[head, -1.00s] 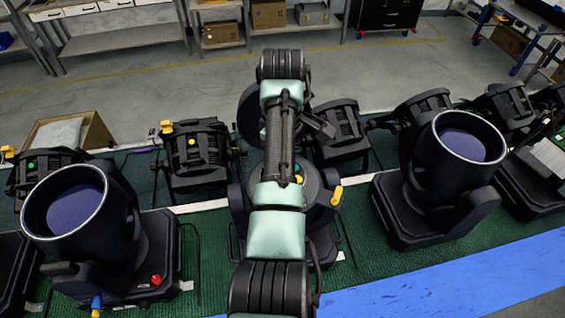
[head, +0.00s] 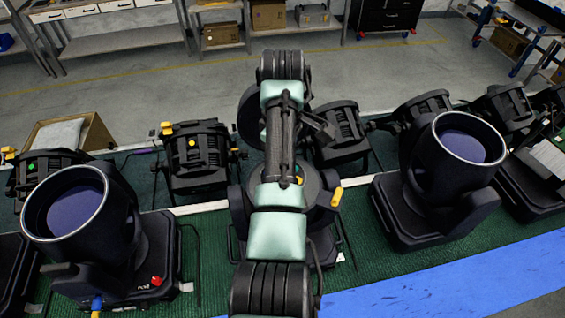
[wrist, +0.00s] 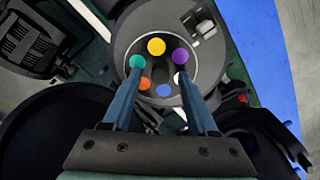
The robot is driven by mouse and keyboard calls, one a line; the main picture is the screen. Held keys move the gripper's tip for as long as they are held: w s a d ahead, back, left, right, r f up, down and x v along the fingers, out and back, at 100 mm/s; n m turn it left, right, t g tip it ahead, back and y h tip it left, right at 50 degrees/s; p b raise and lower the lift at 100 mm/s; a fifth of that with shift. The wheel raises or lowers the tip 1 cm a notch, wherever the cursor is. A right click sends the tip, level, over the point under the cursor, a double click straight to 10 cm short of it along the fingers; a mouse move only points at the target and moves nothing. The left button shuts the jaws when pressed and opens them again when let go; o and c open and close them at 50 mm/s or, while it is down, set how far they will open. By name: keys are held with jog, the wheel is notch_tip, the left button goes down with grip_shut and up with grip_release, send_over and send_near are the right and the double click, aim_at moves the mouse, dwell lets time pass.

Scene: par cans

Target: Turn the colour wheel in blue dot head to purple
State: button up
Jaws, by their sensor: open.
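In the wrist view, a grey round housing holds a colour wheel (wrist: 168,62) with coloured discs. The yellow disc (wrist: 156,46) is at the top, the purple disc (wrist: 181,56) at the right, green at the left, orange and blue below, and a white one partly hidden by a finger. My gripper (wrist: 158,76) is open, its two blue fingers reaching over the wheel's left and right sides with nothing held between them. Contact with the wheel cannot be told. In the head view, my arm largely hides the light head (head: 318,190) beneath it, and I cannot make out its marker dot clearly.
Large moving heads stand at left (head: 75,205) and right (head: 460,145). Par cans with a yellow dot (head: 192,141) and a green dot (head: 31,166) stand behind on the green mat (head: 205,265). A blue strip (head: 450,280) runs along the front right.

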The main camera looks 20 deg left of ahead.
jog(key=shift+r, duration=0.1)
notch_tip(320, 180, up, 4)
jog(key=shift+w+r, duration=0.1)
jog(key=shift+w, duration=0.05)
jog(key=shift+d+r, duration=0.1)
jog(key=shift+r, duration=0.3)
notch_tip(320, 180, up, 8)
jog(key=shift+s+f, duration=0.15)
jog(key=shift+s, duration=0.05)
dwell(0.6)
